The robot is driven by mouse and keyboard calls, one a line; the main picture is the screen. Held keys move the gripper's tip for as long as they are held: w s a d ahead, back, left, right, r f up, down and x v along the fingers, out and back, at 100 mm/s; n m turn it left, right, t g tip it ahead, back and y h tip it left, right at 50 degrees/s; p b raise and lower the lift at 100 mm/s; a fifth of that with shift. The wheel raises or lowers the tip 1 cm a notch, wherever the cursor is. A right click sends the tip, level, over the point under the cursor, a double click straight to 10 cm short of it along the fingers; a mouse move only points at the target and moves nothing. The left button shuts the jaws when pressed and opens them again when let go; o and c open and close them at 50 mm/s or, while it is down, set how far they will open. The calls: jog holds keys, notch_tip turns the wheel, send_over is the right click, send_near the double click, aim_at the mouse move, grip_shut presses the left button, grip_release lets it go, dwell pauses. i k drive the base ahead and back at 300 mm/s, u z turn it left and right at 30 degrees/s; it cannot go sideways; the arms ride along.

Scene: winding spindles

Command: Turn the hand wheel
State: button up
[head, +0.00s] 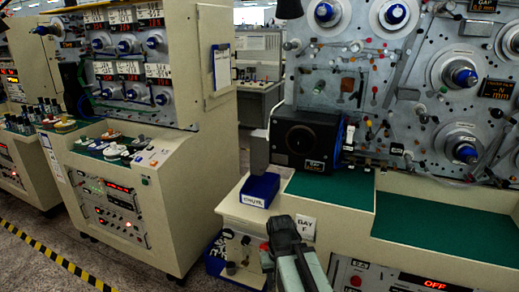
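My gripper (283,228) is at the bottom centre, dark grey, on my grey-green arm. It is seen from behind, so its fingers and whether they are open cannot be made out. It is in front of the right bench, near its front left corner. No hand wheel can be picked out for certain. A black box (322,128) with a round dark disc on its front stands on that bench, beyond my gripper and apart from it. Several silver discs with blue hubs (395,14) are on the upright panel at right; whether one is the hand wheel is unclear.
A blue bin (260,189) stands at the bench's left corner, beside the black box. Green mats (333,188) cover bare bench top. A second cream machine (180,190) stands at left. Small knobbed parts (238,246) hang below the bench's left end.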

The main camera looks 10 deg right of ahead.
aim_at(300, 141)
jog(key=u, duration=0.7)
jog(key=k, duration=0.75)
jog(key=u, duration=0.2)
jog(key=i, duration=1.05)
jog(key=z, duration=0.05)
